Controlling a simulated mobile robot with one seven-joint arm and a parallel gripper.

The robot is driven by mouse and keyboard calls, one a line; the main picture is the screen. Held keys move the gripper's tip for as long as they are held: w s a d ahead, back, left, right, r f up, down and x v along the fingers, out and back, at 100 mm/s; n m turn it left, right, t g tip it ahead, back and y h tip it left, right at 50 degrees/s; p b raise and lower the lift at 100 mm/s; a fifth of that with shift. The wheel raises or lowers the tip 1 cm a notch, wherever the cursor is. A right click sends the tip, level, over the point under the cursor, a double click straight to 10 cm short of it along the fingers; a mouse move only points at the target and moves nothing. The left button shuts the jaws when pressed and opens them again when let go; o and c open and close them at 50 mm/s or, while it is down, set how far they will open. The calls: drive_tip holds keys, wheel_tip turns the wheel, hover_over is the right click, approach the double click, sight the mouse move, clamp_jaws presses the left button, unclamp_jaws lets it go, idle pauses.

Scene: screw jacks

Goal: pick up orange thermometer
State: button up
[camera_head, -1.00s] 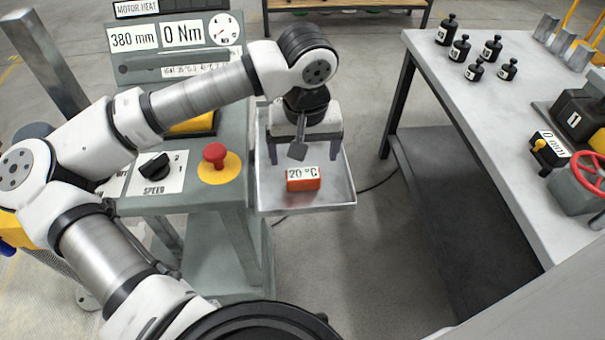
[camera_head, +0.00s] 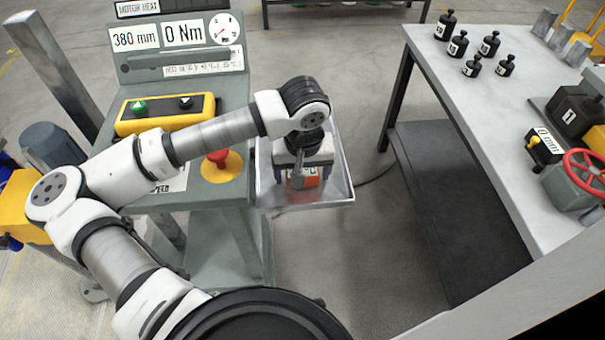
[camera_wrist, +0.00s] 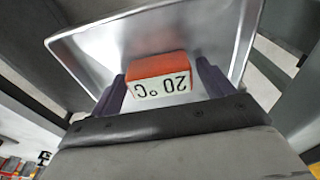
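The orange thermometer (camera_head: 309,177) is a small box with a white "20 °C" label. It lies in a shallow metal tray (camera_head: 343,190) on the side of the grey machine. My gripper (camera_head: 303,181) is over the tray, partly hiding the thermometer in the head view. In the wrist view the thermometer (camera_wrist: 158,78) sits between the two purple fingers of my gripper (camera_wrist: 162,88). The fingers are apart, with a gap seen on each side of the box. The tray walls (camera_wrist: 85,58) rise around it.
The grey machine has a red stop button (camera_head: 218,158) and a yellow control box (camera_head: 166,113) left of the tray. A table (camera_head: 500,120) with several black weights and a red handwheel (camera_head: 589,172) stands at the right.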

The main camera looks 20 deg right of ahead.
sight(303, 171)
drive_tip(key=c, duration=0.9)
drive_tip(key=shift+r, duration=0.1)
wheel_tip(303, 171, up, 20)
drive_tip(key=b, duration=0.3)
drive_tip(key=shift+b, duration=0.3)
